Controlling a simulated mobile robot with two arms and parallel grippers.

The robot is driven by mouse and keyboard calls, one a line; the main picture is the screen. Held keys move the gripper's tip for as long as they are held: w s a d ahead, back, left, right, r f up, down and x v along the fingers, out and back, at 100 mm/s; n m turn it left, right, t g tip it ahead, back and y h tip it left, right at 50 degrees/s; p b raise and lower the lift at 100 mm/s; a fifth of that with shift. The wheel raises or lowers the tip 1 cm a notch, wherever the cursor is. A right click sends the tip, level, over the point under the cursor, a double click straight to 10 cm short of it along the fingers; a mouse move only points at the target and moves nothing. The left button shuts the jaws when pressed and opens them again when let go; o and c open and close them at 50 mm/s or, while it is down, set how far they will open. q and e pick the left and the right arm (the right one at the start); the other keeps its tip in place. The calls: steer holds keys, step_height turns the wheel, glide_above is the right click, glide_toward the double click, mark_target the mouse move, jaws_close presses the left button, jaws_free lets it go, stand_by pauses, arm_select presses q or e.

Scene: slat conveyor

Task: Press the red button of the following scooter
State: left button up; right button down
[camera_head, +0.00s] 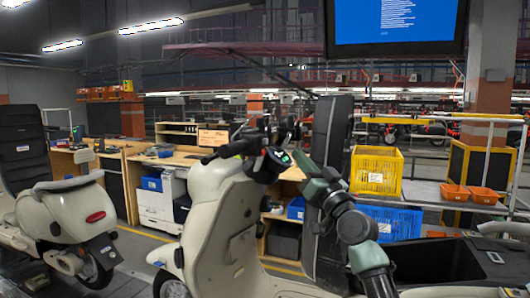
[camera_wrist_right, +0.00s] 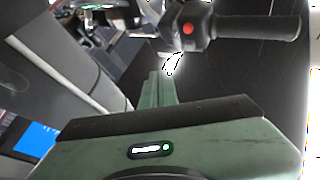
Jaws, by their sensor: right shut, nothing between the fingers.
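A beige scooter (camera_head: 215,225) stands in the middle of the head view, with black handlebars and a small lit green display (camera_head: 284,158). In the right wrist view its black handlebar grip (camera_wrist_right: 255,27) carries a control block with a round red button (camera_wrist_right: 188,28). My right gripper (camera_head: 298,154) is by the handlebar in the head view. In the right wrist view the gripper (camera_wrist_right: 155,75) is shut and empty, its fingertips pointing towards the control block, below and left of the red button, with a visible gap. The button cannot be made out in the head view. My left gripper is not in view.
Another beige scooter (camera_head: 70,215) with a black seat back stands at the left. A tall black panel (camera_head: 332,130) is close behind my right gripper. A yellow crate (camera_head: 376,170) and a blue crate (camera_head: 400,222) are to the right. Workbenches and a printer (camera_head: 160,205) stand behind.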

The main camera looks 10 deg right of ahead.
mark_target(263, 152)
steer(key=w+a, duration=0.3)
steer(key=a, duration=0.2)
steer(key=shift+w+b, duration=0.3)
steer(key=shift+b, duration=0.05)
stand_by(0.3)
steer(key=shift+a, duration=0.15)
stand_by(1.4)
steer(key=shift+w+a, duration=0.25)
steer(key=shift+w+a+b, duration=0.25)
steer(key=shift+a+b, duration=0.1)
steer(key=shift+b, duration=0.1)
stand_by(0.6)
steer(key=shift+s+d, duration=0.1)
steer(key=shift+d, duration=0.1)
steer(key=shift+s+d, duration=0.4)
steer(key=shift+d, duration=0.1)
stand_by(0.3)
